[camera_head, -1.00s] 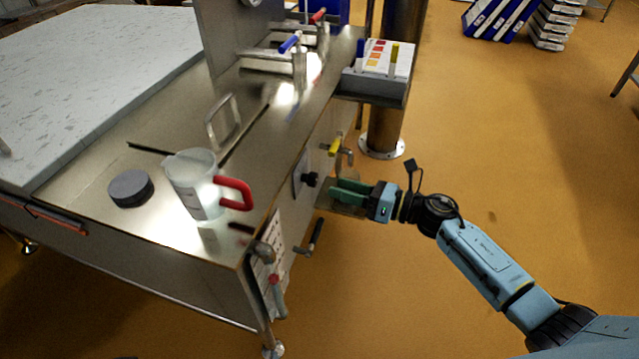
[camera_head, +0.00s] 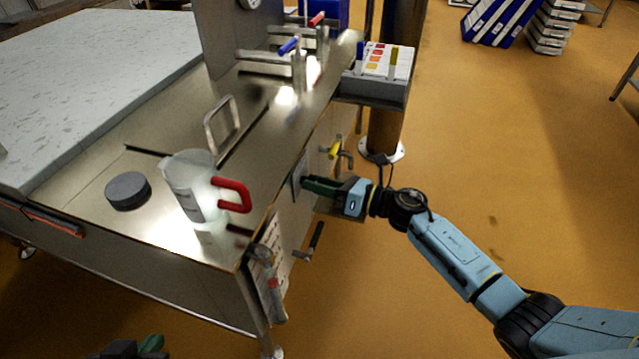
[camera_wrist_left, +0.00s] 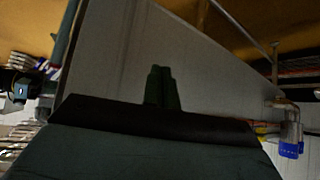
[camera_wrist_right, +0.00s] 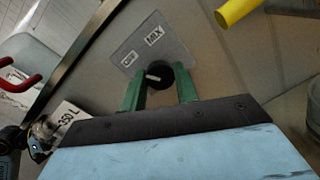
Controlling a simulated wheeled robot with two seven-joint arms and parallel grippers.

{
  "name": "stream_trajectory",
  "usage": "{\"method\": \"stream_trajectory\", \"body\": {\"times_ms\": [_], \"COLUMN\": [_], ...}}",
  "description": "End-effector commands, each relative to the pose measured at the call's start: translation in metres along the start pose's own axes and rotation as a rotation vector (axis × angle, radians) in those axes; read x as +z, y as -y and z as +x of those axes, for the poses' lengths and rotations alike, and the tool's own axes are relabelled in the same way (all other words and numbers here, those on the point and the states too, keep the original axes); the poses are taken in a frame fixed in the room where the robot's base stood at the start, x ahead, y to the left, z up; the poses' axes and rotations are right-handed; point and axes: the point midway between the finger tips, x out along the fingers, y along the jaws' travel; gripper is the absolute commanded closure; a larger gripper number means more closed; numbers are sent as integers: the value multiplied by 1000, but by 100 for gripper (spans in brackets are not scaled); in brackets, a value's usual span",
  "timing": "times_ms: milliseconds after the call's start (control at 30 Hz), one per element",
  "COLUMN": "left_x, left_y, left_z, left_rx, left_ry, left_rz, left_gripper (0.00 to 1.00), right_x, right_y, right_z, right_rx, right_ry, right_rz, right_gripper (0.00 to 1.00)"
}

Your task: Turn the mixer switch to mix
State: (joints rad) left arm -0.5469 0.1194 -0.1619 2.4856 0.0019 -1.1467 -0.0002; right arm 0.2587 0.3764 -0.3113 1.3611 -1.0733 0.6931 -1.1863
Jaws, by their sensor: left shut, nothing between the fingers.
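The mixer switch is a round black knob (camera_wrist_right: 159,75) with a white mark. It sits on a grey plate (camera_wrist_right: 178,50) labelled OFF and MIX in the right wrist view. The mark points roughly left in that view, not at MIX. My right gripper (camera_wrist_right: 161,78) is open, its green fingers on either side of the knob, with narrow gaps seeming to show. In the head view the right gripper (camera_head: 308,184) is at the table's front panel and hides the knob. My left gripper (camera_wrist_left: 160,72) is shut and empty; only part of it shows at the head view's lower left.
A yellow-handled valve (camera_head: 335,149) is beside the right gripper, and a black-handled tap (camera_head: 315,240) is below it. A jug with a red handle (camera_head: 190,185) and a dark round disc (camera_head: 128,191) stand on the steel top. A grey rack (camera_head: 375,86) hangs at the far corner.

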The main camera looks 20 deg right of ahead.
Motion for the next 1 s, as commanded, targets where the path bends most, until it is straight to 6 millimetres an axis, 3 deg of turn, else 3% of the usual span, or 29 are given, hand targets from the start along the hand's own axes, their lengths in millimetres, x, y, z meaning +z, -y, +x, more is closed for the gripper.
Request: {"method": "stream_trajectory", "body": {"times_ms": [100, 300, 567, 733, 1000], "left_x": [0, 4, 45, 81, 104], "left_y": [0, 1, 8, 14, 25], "left_z": [0, -2, -16, -38, -1], "left_rx": [0, -1, -19, -35, -51], "left_ry": [0, 29, 258, 475, 506], "left_rz": [0, -1, -9, -21, -6], "left_gripper": [100, 100, 100, 100, 100], "right_x": [0, 0, 2, 2, 3], "right_y": [0, 0, 0, -1, 0], "right_z": [0, 0, 0, 0, -1], "right_rx": [-1, -2, -7, -11, -20], "right_ry": [0, -2, -11, -20, -36], "right_rz": [0, 19, 133, 251, 468], "right_gripper": [92, 92, 92, 92, 92]}}
